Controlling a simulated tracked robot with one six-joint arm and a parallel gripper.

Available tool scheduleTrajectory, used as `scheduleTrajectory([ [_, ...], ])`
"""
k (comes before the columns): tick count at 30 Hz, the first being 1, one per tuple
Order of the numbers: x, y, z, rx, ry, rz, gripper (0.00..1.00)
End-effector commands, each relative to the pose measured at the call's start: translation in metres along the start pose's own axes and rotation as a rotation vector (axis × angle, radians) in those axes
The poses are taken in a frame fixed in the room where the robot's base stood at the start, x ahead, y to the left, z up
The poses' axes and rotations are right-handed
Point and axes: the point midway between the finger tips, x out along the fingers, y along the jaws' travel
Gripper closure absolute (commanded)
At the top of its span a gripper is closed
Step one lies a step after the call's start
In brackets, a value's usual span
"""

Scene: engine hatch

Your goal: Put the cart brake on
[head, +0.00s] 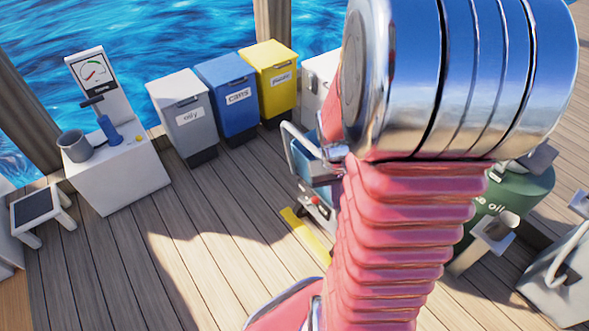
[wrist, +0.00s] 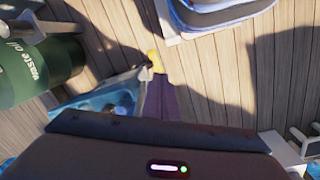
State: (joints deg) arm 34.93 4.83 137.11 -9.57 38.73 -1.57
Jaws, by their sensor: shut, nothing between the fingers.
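The cart (head: 312,168) shows in the head view as a blue body with a pale bent handle, low on the deck just left of my arm. My arm hides its right side. A small red part (head: 318,205) sits low on its near side; I cannot tell whether it is the brake. In the wrist view, a blue, pale-edged body (wrist: 105,102), seemingly the cart, lies left of centre. My gripper (wrist: 160,128) shows as a dark housing along the bottom of the wrist view. It is shut and empty. Its fingertips are not clear, nor is any contact with the cart.
A yellow strip (head: 305,235) lies by the cart. Grey (head: 185,115), blue (head: 230,95) and yellow (head: 270,78) bins line the water's edge. A green waste oil drum (head: 515,200) stands right of my arm. A white stand (head: 118,175) is left. Deck between is clear.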

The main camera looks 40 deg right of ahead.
Motion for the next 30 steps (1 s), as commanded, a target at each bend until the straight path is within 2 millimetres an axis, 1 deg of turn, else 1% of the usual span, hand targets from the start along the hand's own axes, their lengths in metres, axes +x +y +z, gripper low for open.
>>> scheduleTrajectory([
  [1, 0.013, 0.009, -0.001, 0.009, -0.016, 0.002, 1.0],
  [8, 0.068, 0.044, -0.006, 0.022, -0.044, 0.009, 1.0],
  [15, 0.13, 0.076, -0.006, 0.02, -0.052, 0.003, 1.0],
  [20, 0.172, 0.093, -0.003, 0.011, -0.043, -0.01, 1.0],
  [24, 0.21, 0.104, 0.002, -0.001, -0.026, -0.027, 1.0],
  [30, 0.264, 0.114, 0.01, -0.022, 0.016, -0.061, 1.0],
])
